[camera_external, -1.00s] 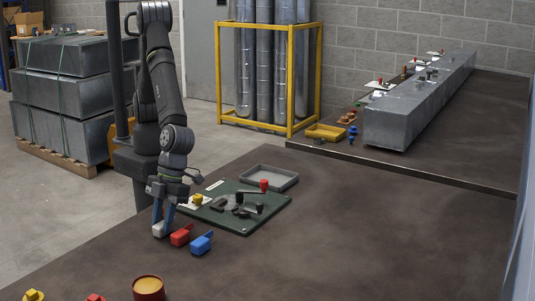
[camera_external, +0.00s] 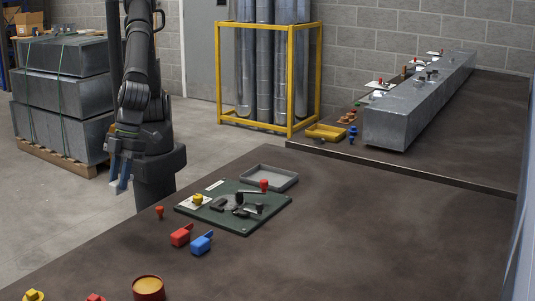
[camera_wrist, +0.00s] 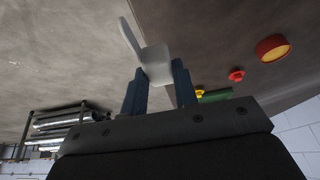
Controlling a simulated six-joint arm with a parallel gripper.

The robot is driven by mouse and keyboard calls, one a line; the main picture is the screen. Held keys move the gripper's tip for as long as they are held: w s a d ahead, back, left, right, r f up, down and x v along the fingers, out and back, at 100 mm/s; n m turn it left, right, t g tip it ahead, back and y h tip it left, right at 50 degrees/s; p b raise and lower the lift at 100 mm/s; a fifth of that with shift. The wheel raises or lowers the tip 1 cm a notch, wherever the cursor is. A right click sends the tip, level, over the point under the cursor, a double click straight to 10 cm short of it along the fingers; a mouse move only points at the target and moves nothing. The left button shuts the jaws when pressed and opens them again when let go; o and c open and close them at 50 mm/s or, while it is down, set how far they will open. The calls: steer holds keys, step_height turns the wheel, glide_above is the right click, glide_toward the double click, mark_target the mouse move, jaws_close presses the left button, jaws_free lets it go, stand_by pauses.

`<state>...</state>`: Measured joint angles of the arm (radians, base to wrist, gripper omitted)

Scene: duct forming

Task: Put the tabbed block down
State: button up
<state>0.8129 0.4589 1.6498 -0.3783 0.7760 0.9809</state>
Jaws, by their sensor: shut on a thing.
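My gripper (camera_external: 119,180) hangs in the external view at the left, beyond the table's left edge. Its blue fingers are shut on a pale grey tabbed block (camera_wrist: 155,64). In the wrist view the block sits between the fingertips, with its thin tab (camera_wrist: 129,38) sticking up and left. In the external view the held block is hard to make out. A red tabbed block (camera_external: 180,236) and a blue tabbed block (camera_external: 201,244) stand side by side on the brown table, apart from my gripper.
A small red peg (camera_external: 160,211) stands near the left edge. A green board (camera_external: 245,226) with dark parts and a grey tray (camera_external: 270,177) lie behind the blocks. A round red container (camera_external: 148,291) is at the front. The table's right side is clear.

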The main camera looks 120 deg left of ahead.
steer(key=w+d+n+t+y, duration=0.1)
steer(key=w+d+n+t, duration=0.2)
steer(key=w+d+n, duration=1.05)
steer(key=w+a+f+m, duration=0.1)
steer(key=w+f, duration=0.1)
steer(key=w, duration=0.2)
steer(key=w+a+f+m, duration=0.2)
steer(key=w, duration=0.3)
steer(key=w+a+f+m, duration=0.1)
steer(key=w+a+f, duration=0.1)
steer(key=w, duration=0.2)
steer(key=shift+w+f+m, duration=0.15)
steer(key=shift+f+m, duration=0.1)
steer(key=shift+m, duration=0.1)
steer(key=shift+w+a+f, duration=0.1)
steer(key=shift+f, duration=1.95)
steer(key=shift+f, duration=0.15)
steer(key=o, duration=1)
